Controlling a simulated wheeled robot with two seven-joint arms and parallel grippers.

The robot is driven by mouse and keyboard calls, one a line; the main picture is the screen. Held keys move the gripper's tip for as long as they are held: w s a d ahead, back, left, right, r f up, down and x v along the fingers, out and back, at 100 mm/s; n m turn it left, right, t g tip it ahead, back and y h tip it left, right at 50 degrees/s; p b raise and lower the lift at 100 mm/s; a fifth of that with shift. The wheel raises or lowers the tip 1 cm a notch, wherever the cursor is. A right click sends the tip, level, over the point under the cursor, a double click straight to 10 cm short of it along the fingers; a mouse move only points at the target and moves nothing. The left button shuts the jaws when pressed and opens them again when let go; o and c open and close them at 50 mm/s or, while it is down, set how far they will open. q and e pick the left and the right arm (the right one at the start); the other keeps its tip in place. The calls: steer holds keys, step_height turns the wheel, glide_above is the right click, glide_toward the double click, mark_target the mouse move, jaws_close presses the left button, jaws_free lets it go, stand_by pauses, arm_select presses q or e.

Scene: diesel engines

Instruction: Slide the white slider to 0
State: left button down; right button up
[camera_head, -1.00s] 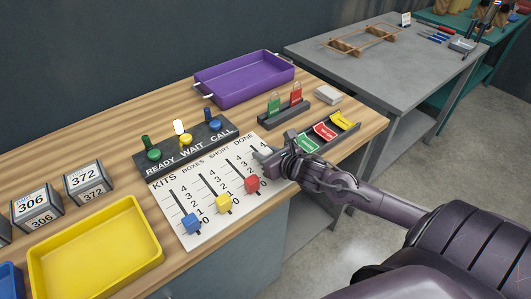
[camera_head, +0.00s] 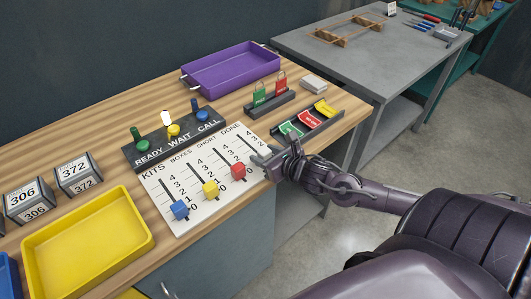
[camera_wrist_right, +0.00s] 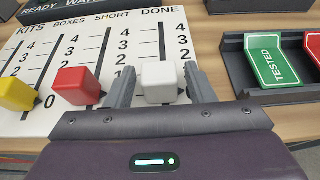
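The white slider (camera_wrist_right: 160,82) is in the DONE column of the white board (camera_head: 185,218), at the right. In the right wrist view it stands between the two fingers of my right gripper (camera_wrist_right: 161,88), with a narrow gap on each side. The gripper looks open around it. The white slider is low on its scale, below the 2 mark; the lower numbers are hidden. In the head view my right gripper (camera_head: 265,158) covers it at the board's right edge. My left gripper is not in view.
Red (camera_head: 238,171), yellow (camera_head: 210,188) and blue (camera_head: 180,209) sliders stand left of the gripper on the board. A dark holder (camera_head: 327,123) with colored cards is close on the right. The READY/WAIT/CALL switch panel (camera_head: 172,142) is behind.

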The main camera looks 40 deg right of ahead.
stand_by(0.3)
steer(key=shift+p+v, duration=0.65)
steer(key=shift+v, duration=3.2)
